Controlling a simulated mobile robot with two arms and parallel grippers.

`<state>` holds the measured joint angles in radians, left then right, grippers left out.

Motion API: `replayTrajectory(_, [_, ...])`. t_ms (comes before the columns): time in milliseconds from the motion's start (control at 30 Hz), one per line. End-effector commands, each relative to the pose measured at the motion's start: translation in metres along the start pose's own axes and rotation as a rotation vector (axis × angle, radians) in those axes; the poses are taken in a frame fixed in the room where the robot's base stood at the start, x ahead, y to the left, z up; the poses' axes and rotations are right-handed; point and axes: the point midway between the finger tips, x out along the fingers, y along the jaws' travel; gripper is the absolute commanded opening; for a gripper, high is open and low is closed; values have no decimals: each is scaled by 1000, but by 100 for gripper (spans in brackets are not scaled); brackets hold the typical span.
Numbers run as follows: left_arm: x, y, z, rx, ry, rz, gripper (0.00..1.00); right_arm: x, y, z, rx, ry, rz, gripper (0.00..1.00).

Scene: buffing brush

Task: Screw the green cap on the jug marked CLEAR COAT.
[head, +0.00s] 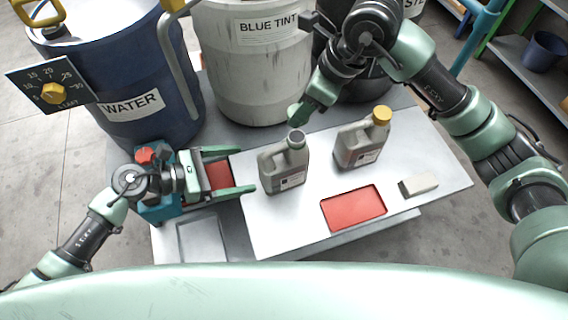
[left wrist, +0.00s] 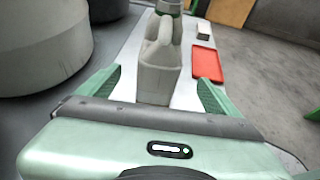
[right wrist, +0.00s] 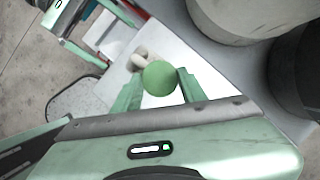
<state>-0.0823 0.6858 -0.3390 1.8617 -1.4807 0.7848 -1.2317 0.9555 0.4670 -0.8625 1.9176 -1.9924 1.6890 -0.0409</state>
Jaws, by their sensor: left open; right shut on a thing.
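A grey jug (head: 284,168) with a bare grey neck stands upright on the white board; its label is too small to read. A second grey jug (head: 362,146) with a yellow cap (head: 382,114) stands to its right. My right gripper (head: 300,112) is shut on the green cap (right wrist: 160,78), above and behind the bare-necked jug's neck; the cap looks apart from the neck. My left gripper (head: 247,170) is open and empty, left of the bare-necked jug, its fingers pointing at it. That jug (left wrist: 158,78) shows between and beyond the fingers in the left wrist view.
A red tray (head: 353,209) and a pale block (head: 418,185) lie on the board (head: 285,230). A teal device (head: 157,208) sits under my left gripper. A blue WATER drum (head: 125,75), a pale BLUE TINT drum (head: 250,75) and a dark drum (head: 365,85) stand behind.

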Motion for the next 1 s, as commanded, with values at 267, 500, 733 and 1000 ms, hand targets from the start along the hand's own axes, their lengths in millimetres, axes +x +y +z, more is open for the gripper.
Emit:
replayTrajectory(267, [23, 0, 2, -4, -6, 1, 94, 0, 0, 0, -1, 0, 1, 5])
replayTrajectory(500, [69, 0, 3, -5, -7, 0, 94, 0, 0, 0, -2, 0, 1, 5])
replayTrajectory(733, [105, 0, 2, -5, -6, 1, 94, 0, 0, 0, -2, 0, 1, 5])
replayTrajectory(1000, [120, 0, 1, -3, -3, 1, 94, 0, 0, 0, -2, 0, 1, 5])
